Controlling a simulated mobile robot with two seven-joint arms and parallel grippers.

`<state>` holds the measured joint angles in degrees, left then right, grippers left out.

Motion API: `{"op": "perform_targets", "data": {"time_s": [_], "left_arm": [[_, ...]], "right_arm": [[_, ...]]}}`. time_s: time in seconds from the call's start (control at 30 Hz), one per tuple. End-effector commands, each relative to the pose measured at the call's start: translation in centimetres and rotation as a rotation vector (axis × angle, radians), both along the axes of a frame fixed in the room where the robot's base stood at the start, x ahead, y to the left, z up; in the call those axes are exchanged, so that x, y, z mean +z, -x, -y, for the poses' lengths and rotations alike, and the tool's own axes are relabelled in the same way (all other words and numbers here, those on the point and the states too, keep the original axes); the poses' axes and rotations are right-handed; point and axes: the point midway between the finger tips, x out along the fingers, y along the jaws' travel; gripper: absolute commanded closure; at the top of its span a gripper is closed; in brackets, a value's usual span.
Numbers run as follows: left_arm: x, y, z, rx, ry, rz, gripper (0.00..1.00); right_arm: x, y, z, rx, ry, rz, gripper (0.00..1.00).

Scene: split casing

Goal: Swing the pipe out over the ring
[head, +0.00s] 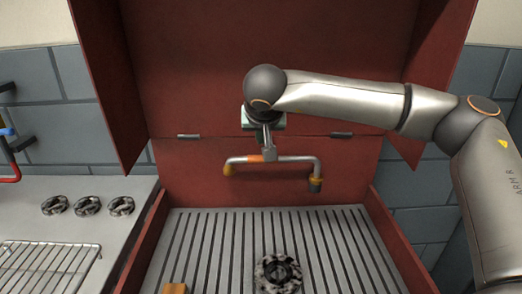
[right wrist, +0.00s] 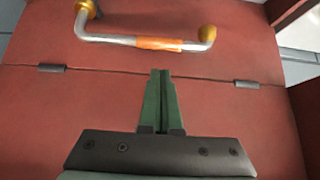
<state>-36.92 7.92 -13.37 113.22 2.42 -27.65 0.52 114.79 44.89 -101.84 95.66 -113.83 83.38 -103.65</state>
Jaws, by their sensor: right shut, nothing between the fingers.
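The pipe is a bent silvery tube (head: 296,159) with an orange band and brass-coloured ends, on the red back panel of the casing. It also shows at the top of the right wrist view (right wrist: 115,39). The ring is a dark, notched metal ring (head: 278,272) lying on the slatted floor, below the pipe. My right gripper (head: 268,152) points down in front of the pipe's orange band, hiding part of it. In the right wrist view its green fingers (right wrist: 160,73) are shut and empty, with a visible gap to the band. My left gripper is not in view.
The slatted grey floor (head: 228,225) is mostly clear; a small orange-brown block (head: 175,288) sits at its front left. Red casing walls (head: 142,240) stand at both sides. Left of it are a wire rack (head: 48,262) and three dark rings (head: 88,205) on a grey counter.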

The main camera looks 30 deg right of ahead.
Motion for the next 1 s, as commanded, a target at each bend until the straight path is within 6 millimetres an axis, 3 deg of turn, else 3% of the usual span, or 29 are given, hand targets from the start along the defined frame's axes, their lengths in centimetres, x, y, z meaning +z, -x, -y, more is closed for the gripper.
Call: {"op": "perform_targets", "data": {"time_s": [0.17,0.6,1.0], "left_arm": [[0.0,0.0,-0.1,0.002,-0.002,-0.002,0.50],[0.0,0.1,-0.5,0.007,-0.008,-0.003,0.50],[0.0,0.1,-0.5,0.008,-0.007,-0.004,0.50]], "right_arm": [[-1.1,-0.8,0.3,-0.001,-0.002,-0.002,1.00],[-6.4,-5.4,2.5,0.000,-0.002,-0.001,1.00],[-7.4,-6.1,2.9,0.001,-0.002,0.000,1.00]]}}
